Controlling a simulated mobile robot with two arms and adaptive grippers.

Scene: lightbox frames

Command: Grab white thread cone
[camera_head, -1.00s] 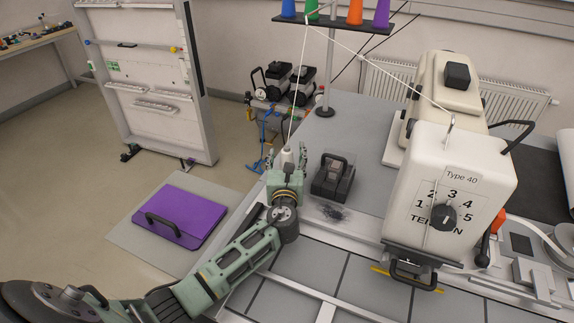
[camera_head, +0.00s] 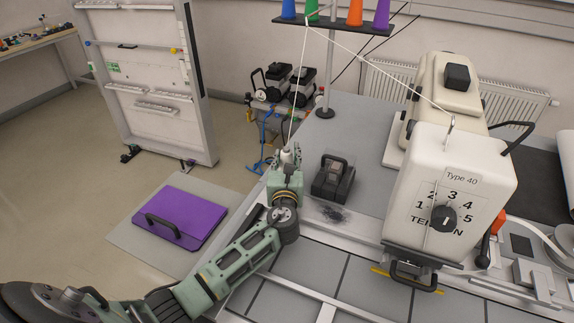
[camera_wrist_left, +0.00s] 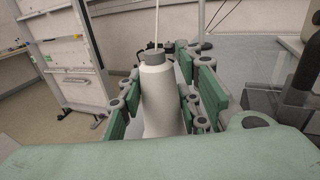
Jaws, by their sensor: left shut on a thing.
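The white thread cone (camera_wrist_left: 161,98) stands upright between the fingers of my left gripper (camera_wrist_left: 158,92) in the left wrist view. It has a grey top, and a white thread runs up from it. In the head view the tip of the cone (camera_head: 287,155) shows above my left gripper (camera_head: 286,158), which is shut on it at the table's left edge. The cone's lower part is hidden by the gripper in the head view. My right gripper is not in view.
A black-handled box (camera_head: 333,178) stands just right of the gripper. A large white sewing machine (camera_head: 455,185) fills the right side. A thread stand (camera_head: 330,24) with coloured cones rises behind. A purple case (camera_head: 180,217) lies on the floor mat at left.

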